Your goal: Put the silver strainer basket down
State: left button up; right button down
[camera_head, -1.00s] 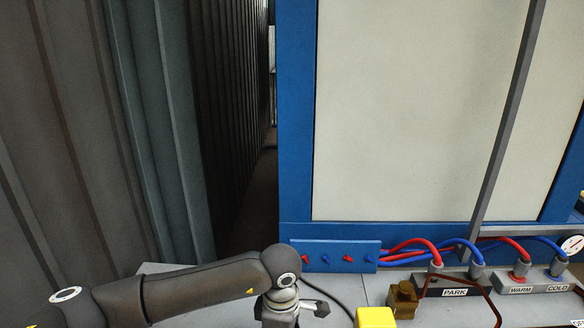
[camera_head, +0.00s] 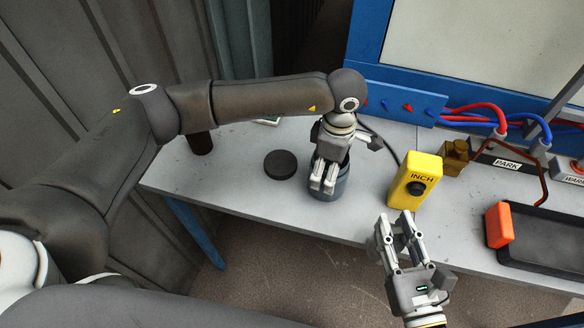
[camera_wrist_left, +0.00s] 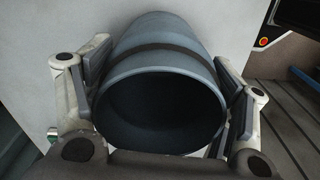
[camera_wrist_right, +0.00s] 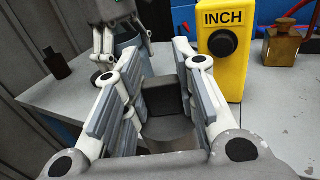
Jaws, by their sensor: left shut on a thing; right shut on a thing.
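My left gripper (camera_head: 323,190) is shut on a blue-grey cylindrical container (camera_head: 342,186) at the table's front edge. In the left wrist view the container (camera_wrist_left: 160,68) has a dark band and an open, dark mouth between the fingers. My right gripper (camera_head: 401,234) is in front of the table edge, below the yellow box. It is shut on a small grey piece with a blocky top (camera_wrist_right: 165,97) and a rounded part below. I cannot tell whether this piece is the silver strainer basket; no basket shape or mesh shows clearly.
A yellow INCH box (camera_head: 414,182) stands right of the container. A black disc (camera_head: 280,164) lies left of it. A brown fitting (camera_head: 455,157), red and blue hoses, and a dark tray (camera_head: 545,240) with an orange block (camera_head: 498,224) are further right. The front-left tabletop is clear.

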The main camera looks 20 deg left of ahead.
jog(key=shift+d, duration=0.45)
jog(key=f+x, duration=0.1)
jog(key=x, duration=1.7)
jog(key=shift+f, duration=0.2)
jog(key=shift+f, duration=0.15)
jog(key=c, duration=1.4)
grip_release()
jog(key=shift+c, duration=0.2)
